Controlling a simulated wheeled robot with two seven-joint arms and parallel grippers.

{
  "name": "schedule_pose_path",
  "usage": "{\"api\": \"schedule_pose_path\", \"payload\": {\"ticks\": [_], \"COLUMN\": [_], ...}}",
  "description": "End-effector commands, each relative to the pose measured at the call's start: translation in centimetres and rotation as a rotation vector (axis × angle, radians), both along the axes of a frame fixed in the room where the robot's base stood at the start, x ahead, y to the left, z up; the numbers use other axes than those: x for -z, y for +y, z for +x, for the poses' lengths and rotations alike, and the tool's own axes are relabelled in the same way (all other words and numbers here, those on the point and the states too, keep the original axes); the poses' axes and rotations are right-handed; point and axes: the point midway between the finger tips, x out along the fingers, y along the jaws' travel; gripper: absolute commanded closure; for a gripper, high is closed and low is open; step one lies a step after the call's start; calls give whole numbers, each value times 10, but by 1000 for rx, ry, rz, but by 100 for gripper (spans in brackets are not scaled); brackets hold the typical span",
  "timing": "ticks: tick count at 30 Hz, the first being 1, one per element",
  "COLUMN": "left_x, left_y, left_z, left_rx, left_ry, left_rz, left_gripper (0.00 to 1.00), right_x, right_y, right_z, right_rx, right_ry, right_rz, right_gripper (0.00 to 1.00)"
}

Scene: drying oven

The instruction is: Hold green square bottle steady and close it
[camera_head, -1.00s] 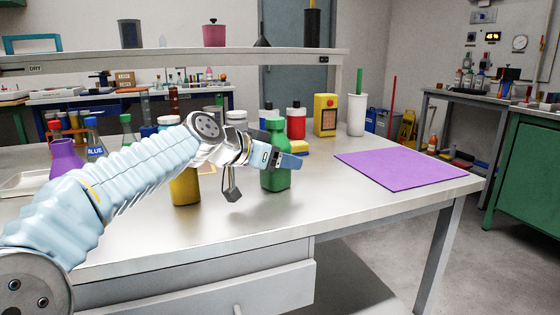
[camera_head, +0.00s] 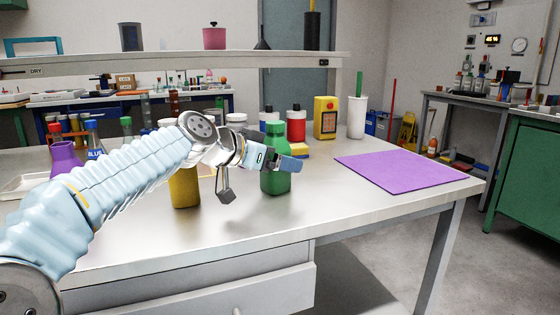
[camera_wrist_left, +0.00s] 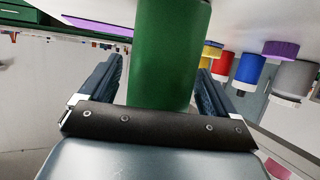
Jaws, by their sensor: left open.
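The green square bottle (camera_head: 275,183) stands upright on the table, with a green top (camera_head: 275,128). I cannot tell whether that top is a seated cap. My left gripper (camera_head: 284,162) is at the bottle's upper body in the head view, and a finger hides part of it. In the left wrist view the open fingers (camera_wrist_left: 160,72) lie on either side of the green bottle (camera_wrist_left: 166,45), with gaps showing between them and its sides. My right gripper is not in view.
A yellow bottle (camera_head: 185,190) stands left of the green one. A purple mat (camera_head: 400,172) lies to the right. The table front is clear.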

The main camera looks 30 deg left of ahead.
Motion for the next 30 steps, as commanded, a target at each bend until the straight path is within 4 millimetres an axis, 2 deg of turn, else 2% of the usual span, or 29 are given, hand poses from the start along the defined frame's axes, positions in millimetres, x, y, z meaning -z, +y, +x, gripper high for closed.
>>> {"api": "schedule_pose_path", "payload": {"ticks": [9, 15, 20, 30], "left_x": [-27, -37, -40, -40], "left_y": [19, 27, 30, 30], "left_z": [-61, -86, -93, -94], "left_rx": [-1, 0, 1, 1], "left_ry": [-3, -2, 1, 0], "left_rz": [-1, -1, -1, -1], "left_gripper": [10, 10, 10, 10], "right_x": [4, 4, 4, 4], "right_y": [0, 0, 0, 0], "right_z": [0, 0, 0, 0], "right_rx": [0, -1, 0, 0], "right_ry": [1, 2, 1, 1], "right_rz": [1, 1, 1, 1], "right_gripper": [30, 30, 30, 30]}}
